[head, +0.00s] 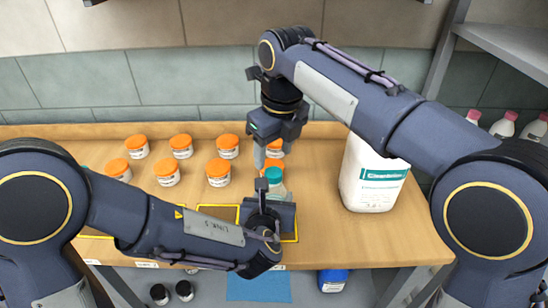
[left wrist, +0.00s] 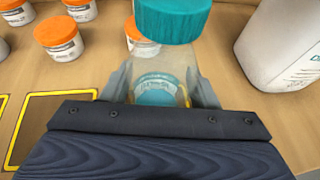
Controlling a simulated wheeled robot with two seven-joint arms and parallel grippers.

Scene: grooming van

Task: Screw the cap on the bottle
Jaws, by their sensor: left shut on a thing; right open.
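The clear bottle (left wrist: 158,65) stands on the wooden counter, with a teal label on its front. The teal cap (left wrist: 172,18) sits at the bottle's top; whether it is threaded tight cannot be told. In the head view the cap (head: 274,174) shows just above my left gripper. My left gripper (left wrist: 160,88) is shut on the bottle's body, one finger on each side. My right gripper (head: 268,158) points down above the cap, open and empty. My left wrist hides most of the bottle in the head view.
Several white jars with orange lids (head: 168,172) stand left of and behind the bottle. A large white jug (head: 372,178) with a teal label stands at the right. Yellow-edged dark squares (head: 218,212) mark the counter's front. A metal shelf (head: 508,45) is at upper right.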

